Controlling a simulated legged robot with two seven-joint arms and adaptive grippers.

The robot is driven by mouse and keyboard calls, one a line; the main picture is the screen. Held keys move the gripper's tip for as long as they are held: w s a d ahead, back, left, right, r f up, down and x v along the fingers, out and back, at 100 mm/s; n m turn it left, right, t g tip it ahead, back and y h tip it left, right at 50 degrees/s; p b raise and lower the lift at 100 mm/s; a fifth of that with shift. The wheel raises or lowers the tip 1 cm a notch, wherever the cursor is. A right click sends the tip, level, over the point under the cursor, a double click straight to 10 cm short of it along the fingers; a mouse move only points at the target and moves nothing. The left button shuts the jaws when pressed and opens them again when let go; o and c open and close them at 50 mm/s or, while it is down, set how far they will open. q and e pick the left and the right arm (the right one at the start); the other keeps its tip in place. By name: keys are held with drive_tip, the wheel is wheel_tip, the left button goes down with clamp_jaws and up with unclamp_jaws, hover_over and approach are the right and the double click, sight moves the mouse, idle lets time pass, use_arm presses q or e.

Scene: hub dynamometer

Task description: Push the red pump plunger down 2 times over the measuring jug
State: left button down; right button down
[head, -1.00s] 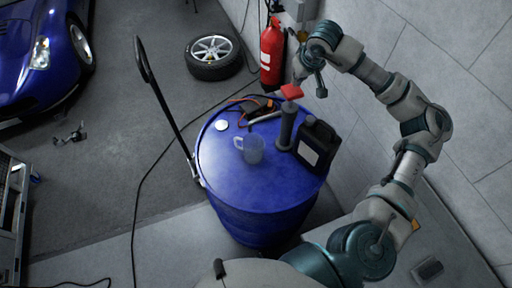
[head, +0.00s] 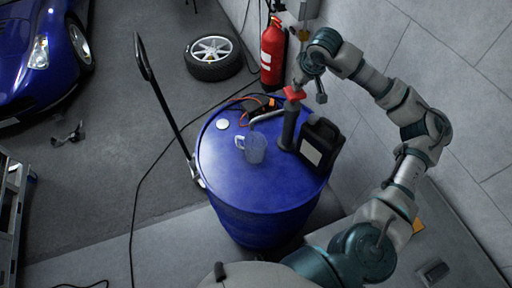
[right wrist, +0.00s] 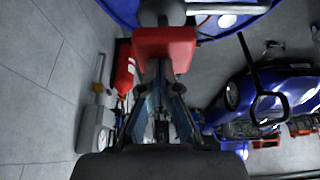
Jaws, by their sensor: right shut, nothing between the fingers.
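The red pump plunger (head: 294,93) tops a dark upright pump (head: 289,125) standing on the blue drum. A grey spout (head: 266,116) reaches left from the pump. The clear measuring jug (head: 254,149) stands on the drum, left of the pump and near the spout's end. My right gripper (head: 298,82) is shut and empty, its tips right at or just above the red plunger; contact is hard to tell. In the right wrist view, the red plunger (right wrist: 165,46) lies just beyond the fingertips (right wrist: 158,76). My left gripper is not in view.
The blue drum (head: 235,180) also bears a black canister (head: 321,145) close to the pump's right. A red fire extinguisher (head: 272,53) stands behind by the wall. A hand truck handle (head: 160,90) rises at the left. The drum's front left top is clear.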

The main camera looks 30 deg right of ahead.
sight(296, 93)
drive_tip(key=shift+a+f+b, duration=0.25)
drive_tip(key=shift+f+b, duration=0.05)
drive_tip(key=shift+f, duration=0.25)
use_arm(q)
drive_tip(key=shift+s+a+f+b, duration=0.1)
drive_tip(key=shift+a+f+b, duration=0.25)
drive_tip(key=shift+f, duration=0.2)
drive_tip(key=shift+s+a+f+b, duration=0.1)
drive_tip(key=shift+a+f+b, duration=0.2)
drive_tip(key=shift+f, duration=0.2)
use_arm(e)
drive_tip(key=shift+d+f, duration=0.1)
drive_tip(key=shift+f, duration=0.95)
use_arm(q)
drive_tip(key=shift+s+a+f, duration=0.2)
use_arm(e)
drive_tip(key=shift+f, duration=0.2)
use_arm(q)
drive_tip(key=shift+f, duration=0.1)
use_arm(e)
drive_tip(key=shift+f, duration=0.15)
